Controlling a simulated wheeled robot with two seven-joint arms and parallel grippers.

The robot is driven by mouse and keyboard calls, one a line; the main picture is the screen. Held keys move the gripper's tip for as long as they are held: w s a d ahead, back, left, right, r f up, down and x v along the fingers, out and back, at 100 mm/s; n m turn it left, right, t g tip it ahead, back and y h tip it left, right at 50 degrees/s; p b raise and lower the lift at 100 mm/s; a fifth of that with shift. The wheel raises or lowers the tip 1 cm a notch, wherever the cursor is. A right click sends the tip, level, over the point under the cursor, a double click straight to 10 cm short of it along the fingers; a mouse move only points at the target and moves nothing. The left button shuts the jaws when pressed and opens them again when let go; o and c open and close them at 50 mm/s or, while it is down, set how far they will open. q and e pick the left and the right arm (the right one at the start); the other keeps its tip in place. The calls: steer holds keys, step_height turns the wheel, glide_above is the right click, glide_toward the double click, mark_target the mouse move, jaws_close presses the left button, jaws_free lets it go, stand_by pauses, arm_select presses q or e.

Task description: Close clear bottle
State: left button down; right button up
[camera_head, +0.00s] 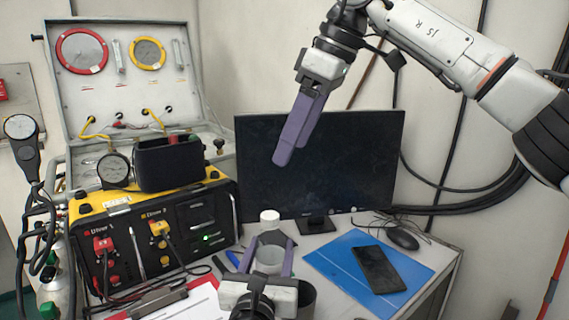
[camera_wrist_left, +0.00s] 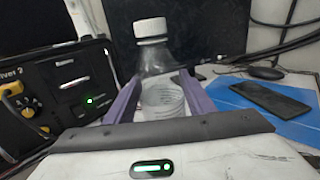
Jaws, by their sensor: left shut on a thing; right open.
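The clear bottle (camera_head: 270,262) stands upright on the desk in front of the monitor, and it also shows in the left wrist view (camera_wrist_left: 162,95). Its white cap (camera_head: 269,216) sits at the top of the neck; it shows plainly in the left wrist view (camera_wrist_left: 150,28). I cannot tell how tight it is. My left gripper (camera_head: 268,258) is shut on the bottle's body, with one purple finger on each side. My right gripper (camera_head: 284,157) is open and empty, high above the bottle, its purple fingers pointing down in front of the monitor.
The monitor (camera_head: 350,165) stands behind the bottle. A yellow-and-black diver panel (camera_head: 150,235) is at left. A blue folder (camera_head: 325,262) with a black phone (camera_head: 378,268) lies at right, near a mouse (camera_head: 402,238). A clipboard (camera_head: 195,302) lies at front left, and a dark cup (camera_head: 307,298) is beside my left gripper.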

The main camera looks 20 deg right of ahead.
steer(key=shift+v, duration=1.15)
arm_select(q)
steer(key=c, duration=0.7)
jaws_free()
steer(key=shift+c, duration=0.2)
steer(key=v, duration=1)
steer(key=shift+p, duration=0.4)
arm_select(e)
steer(key=shift+r, duration=0.4)
arm_select(q)
steer(key=shift+s, duration=0.15)
